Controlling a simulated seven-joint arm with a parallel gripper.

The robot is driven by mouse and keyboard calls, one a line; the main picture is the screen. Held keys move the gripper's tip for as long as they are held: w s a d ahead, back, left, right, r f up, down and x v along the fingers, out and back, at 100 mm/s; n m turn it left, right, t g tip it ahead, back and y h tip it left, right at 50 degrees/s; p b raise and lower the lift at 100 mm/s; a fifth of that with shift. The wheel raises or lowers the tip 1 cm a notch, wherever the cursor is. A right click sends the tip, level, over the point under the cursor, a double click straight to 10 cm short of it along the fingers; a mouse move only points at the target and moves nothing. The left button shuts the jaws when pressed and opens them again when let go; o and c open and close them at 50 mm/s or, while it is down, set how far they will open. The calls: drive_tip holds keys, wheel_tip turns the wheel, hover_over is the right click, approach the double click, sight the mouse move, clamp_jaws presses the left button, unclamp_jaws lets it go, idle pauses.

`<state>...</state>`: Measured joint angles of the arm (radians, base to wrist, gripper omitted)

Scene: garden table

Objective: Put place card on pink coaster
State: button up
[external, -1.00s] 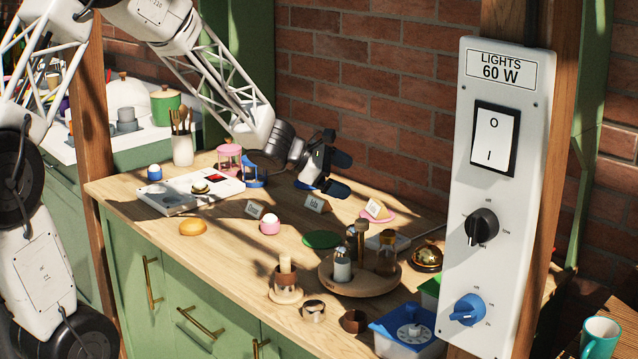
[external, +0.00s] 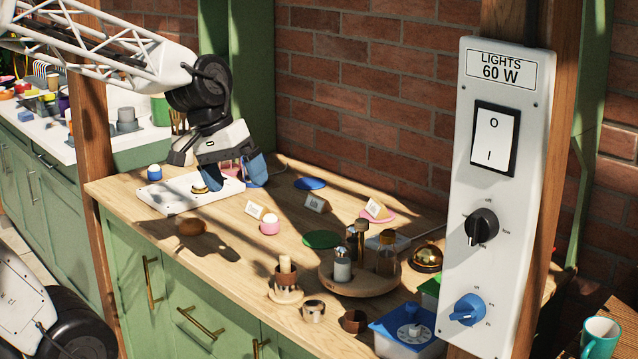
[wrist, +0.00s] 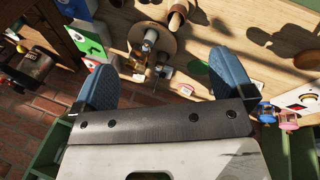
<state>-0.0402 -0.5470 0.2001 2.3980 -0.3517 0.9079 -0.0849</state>
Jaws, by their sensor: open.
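My gripper (external: 233,177) is at the left rear, above the white board, well left of all three cards. Its blue fingers are apart, and nothing shows between them in the wrist view (wrist: 165,70). The writing on the cards is too small to read.
A blue coaster (external: 310,183) lies at the back and a green coaster (external: 322,239) nearer the front. A round wooden tray (external: 345,286) with bottles stands right of centre.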

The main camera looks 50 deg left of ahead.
drive_tip(key=s+a+m+y, duration=0.3)
drive_tip(key=s, duration=0.4)
drive_tip(key=shift+s+r+m, duration=0.2)
drive_tip(key=shift+m, duration=0.2)
